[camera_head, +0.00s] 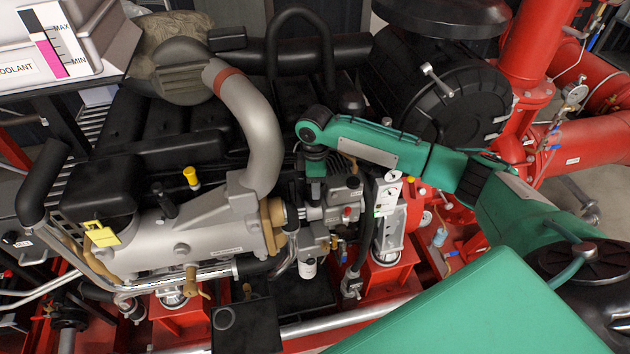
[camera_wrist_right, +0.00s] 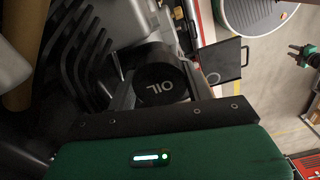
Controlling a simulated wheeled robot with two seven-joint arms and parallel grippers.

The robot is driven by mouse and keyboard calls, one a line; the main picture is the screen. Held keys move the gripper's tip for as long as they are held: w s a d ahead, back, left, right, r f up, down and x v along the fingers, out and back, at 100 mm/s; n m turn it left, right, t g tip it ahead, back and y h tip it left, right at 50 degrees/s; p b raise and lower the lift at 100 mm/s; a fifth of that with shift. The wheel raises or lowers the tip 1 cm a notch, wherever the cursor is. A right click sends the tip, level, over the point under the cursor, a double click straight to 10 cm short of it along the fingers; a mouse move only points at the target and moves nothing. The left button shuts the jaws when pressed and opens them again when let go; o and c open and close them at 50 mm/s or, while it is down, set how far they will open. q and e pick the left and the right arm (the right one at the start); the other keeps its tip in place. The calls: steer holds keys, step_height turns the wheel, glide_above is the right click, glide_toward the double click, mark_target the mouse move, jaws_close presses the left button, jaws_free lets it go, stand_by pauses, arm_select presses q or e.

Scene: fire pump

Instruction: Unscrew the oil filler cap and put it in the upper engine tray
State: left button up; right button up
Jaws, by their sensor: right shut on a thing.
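The oil filler cap (camera_wrist_right: 160,86) is black and round with "OIL" on its top, and shows in the right wrist view. My right gripper (camera_wrist_right: 158,93) is shut on its sides. In the head view my green right arm reaches over the engine from the right; the wrist hides the cap and fingertips. I cannot tell if the cap is still seated. A black tray-like box (camera_head: 246,326) sits at the front of the engine; it also seems to show in the wrist view (camera_wrist_right: 228,62). I cannot tell if it is the upper tray. A small green-and-dark gripper (camera_wrist_right: 303,55), apparently my left one, hangs far from the engine.
The grey engine housing (camera_head: 180,240) and curved grey pipe (camera_head: 258,140) stand left of my wrist. A yellow-topped dipstick (camera_head: 192,178) rises there. A black air filter (camera_head: 440,95) and red pipes (camera_head: 525,60) stand behind the arm. Open floor (camera_wrist_right: 265,90) shows beyond the box.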

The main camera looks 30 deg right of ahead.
steer(key=shift+r, duration=0.15)
steer(key=shift+r, duration=2.4)
steer(key=shift+s, duration=0.1)
steer(key=s+a+r, duration=0.1)
steer(key=s+r, duration=0.1)
steer(key=s, duration=0.4)
steer(key=shift+s+a, duration=0.35)
steer(key=shift+a, duration=0.05)
steer(key=s+a+f+m+b, duration=0.6)
steer(key=s+f+m+b, duration=0.2)
steer(key=f+m+b, duration=0.2)
steer(key=m+b, duration=0.2)
steer(key=m, duration=0.1)
steer(key=shift+s+a+f, duration=0.15)
steer(key=shift+a+f, duration=0.05)
